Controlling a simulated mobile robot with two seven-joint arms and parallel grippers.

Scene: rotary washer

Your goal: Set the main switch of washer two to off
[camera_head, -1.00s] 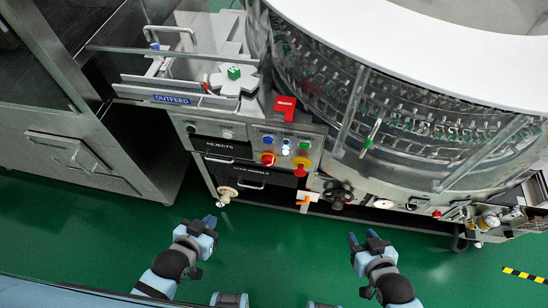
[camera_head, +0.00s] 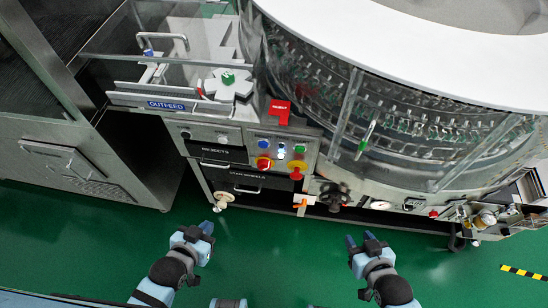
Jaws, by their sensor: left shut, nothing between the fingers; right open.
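The washer (camera_head: 325,75) is a round glass-walled machine with a white rim. Its control panel (camera_head: 273,141) faces me at its front left. On the panel's lower right sits a red handle on a yellow plate (camera_head: 297,170), which looks like the main switch; its exact setting is too small to read. A red round button on yellow (camera_head: 264,163) is left of it. No washer number is legible. My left gripper (camera_head: 206,228) is shut and empty over the floor, below and left of the panel. My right gripper (camera_head: 360,240) is open and empty, below and right of it. Neither touches anything.
Blue, white and green buttons (camera_head: 281,147) sit above the switch. Drawers (camera_head: 223,153) are left of the panel. A white handwheel (camera_head: 222,199), an orange lever (camera_head: 301,203) and a black handwheel (camera_head: 333,195) stick out below. The green floor (camera_head: 285,250) between my grippers is clear.

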